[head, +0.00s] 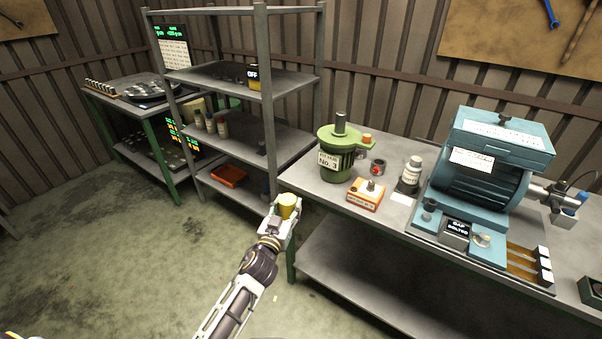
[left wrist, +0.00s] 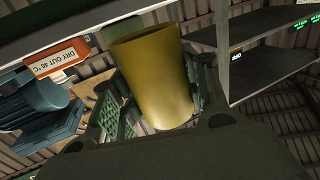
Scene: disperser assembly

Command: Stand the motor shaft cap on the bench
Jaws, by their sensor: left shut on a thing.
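The motor shaft cap looks to be the yellow, cup-like cylinder (head: 288,202) in my left gripper (head: 282,214). The gripper is shut on it, in front of the bench's left end (head: 308,184) in the head view. In the left wrist view, the yellow cap (left wrist: 155,80) sits between the two green-padded fingers (left wrist: 160,105), with its wide round end away from the palm. My right gripper is not in view.
A grey shelf rack (head: 240,135) stands left. Bare bench lies along the front left.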

